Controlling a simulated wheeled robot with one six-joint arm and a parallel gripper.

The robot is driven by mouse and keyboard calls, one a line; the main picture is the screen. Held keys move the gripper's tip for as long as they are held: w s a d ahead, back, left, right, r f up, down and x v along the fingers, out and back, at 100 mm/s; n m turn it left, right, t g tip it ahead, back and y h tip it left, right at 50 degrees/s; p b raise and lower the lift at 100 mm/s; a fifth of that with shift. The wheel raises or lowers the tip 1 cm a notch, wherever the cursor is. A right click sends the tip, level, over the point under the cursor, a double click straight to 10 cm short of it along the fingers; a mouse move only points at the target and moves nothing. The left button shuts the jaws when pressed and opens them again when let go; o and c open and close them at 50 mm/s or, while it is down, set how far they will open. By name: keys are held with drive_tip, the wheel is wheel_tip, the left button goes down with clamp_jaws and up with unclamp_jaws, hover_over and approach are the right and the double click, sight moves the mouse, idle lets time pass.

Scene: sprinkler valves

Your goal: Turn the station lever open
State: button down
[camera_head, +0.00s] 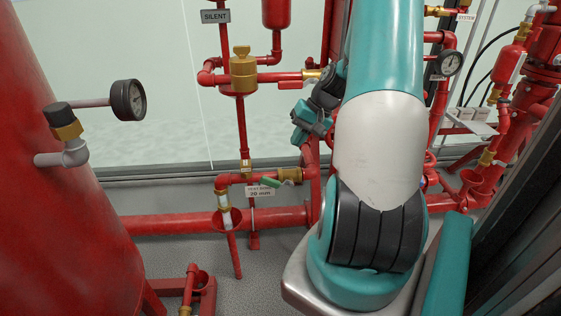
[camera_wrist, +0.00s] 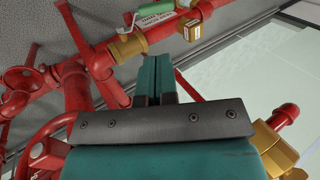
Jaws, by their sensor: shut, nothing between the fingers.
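No lever in view carries a readable "station" label, so I cannot tell which is the station lever. A red lever handle (camera_head: 290,85) lies about level beside a brass fitting (camera_head: 312,75) on the upper pipe. A green lever (camera_head: 272,182) sits lower, by a "20 mm" label plate (camera_head: 261,191); the plate (camera_wrist: 157,12) also shows in the wrist view. My gripper (camera_head: 298,138) hangs left of my arm, below the red handle and above the green lever. In the wrist view its teal fingers (camera_wrist: 158,58) are together and empty, apart from the brass fitting (camera_wrist: 129,45) beyond.
A large red tank (camera_head: 50,220) with a gauge (camera_head: 128,100) stands left. A brass valve (camera_head: 243,70) is on the riser under a "SILENT" sign (camera_head: 216,16). A thick red pipe (camera_head: 170,223) runs low across. More red pipework and a gauge (camera_head: 449,63) stand right. My arm hides the centre.

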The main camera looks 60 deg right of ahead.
sight(270, 179)
drive_tip(key=b+x, duration=0.2)
drive_tip(key=x, duration=1.1)
drive_tip(key=shift+w+a+f, duration=0.1)
drive_tip(key=shift+w+f, duration=0.05)
drive_tip(key=shift+f, duration=0.05)
